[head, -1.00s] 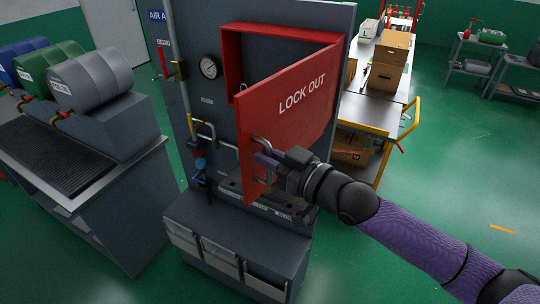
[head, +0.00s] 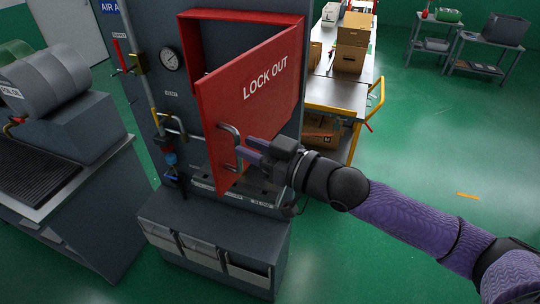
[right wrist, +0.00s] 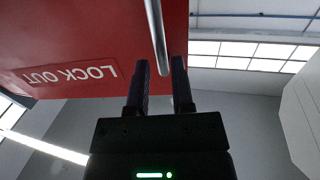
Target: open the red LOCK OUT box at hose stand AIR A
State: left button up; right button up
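The red LOCK OUT box (head: 188,48) is mounted on the grey panel of the hose stand (head: 150,20). Its red door (head: 250,108) is hinged at the right and stands ajar, swung out towards me, with a dark gap at its left and top. A metal bar handle (head: 229,132) sits low on the door's free side. My right gripper (head: 242,150) is at the handle with its fingers apart. In the right wrist view the handle bar (right wrist: 157,35) reaches between the two fingertips, with a gap on each side. My left gripper is out of view.
A gauge (head: 171,59), valves and pipes are left of the box. Grey bins (head: 200,250) jut out below. A bench with a drum (head: 50,82) stands at the left. A trolley with cardboard boxes (head: 352,42) is behind the door.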

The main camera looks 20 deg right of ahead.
jog(key=v, duration=0.7)
jog(key=shift+b, duration=0.45)
jog(key=shift+w+f, duration=0.1)
